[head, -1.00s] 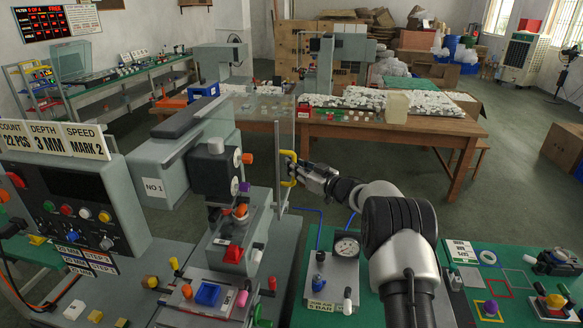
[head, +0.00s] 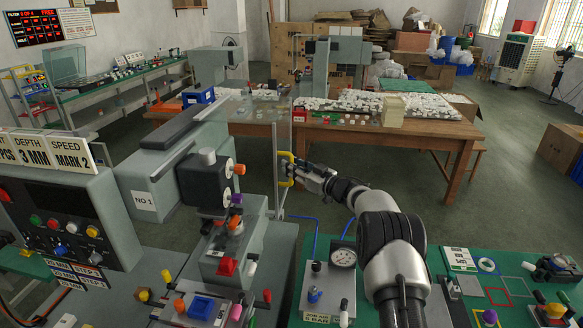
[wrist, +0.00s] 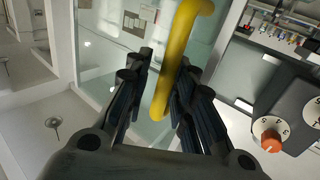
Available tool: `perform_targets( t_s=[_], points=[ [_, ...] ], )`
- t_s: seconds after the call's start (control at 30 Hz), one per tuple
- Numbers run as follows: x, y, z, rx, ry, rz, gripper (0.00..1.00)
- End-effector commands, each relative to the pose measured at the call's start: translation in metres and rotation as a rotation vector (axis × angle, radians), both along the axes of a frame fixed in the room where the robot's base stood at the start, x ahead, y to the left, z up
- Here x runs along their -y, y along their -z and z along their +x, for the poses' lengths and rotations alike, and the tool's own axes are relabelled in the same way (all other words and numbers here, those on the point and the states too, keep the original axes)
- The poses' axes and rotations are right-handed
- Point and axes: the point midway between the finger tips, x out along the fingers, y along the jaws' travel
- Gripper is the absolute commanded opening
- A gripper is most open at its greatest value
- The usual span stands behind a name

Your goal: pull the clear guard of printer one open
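Printer one (head: 165,155), a grey machine with a "NO 1" label, stands at left centre of the head view. Its clear guard (head: 280,200) is a thin see-through panel to the right of the print head, seen nearly edge-on. A yellow handle (head: 287,170) is on the guard's right side. My gripper (head: 294,170) reaches it from the right. In the wrist view the yellow handle (wrist: 172,75) lies between the dark fingers (wrist: 166,85), which close in on both sides. The exact finger contact is partly hidden.
A control box (head: 65,220) stands at left. A pressure gauge unit (head: 335,265) sits in front of the guard, near my arm. A green mat (head: 490,270) with small items lies at right. A wooden table (head: 440,135) stands behind; open floor lies between.

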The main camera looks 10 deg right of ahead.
Motion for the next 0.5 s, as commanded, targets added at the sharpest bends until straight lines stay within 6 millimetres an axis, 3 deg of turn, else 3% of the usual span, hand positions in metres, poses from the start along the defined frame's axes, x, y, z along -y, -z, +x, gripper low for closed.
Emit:
perform_targets(
  t_s=[0.1, 0.5],
  points=[
    [-0.0016, -0.0003, -0.0001, 0.001, -0.003, 0.001, 0.33],
    [0.0000, -0.0014, -0.0033, 0.002, -0.004, 0.000, 0.33]
  ],
)
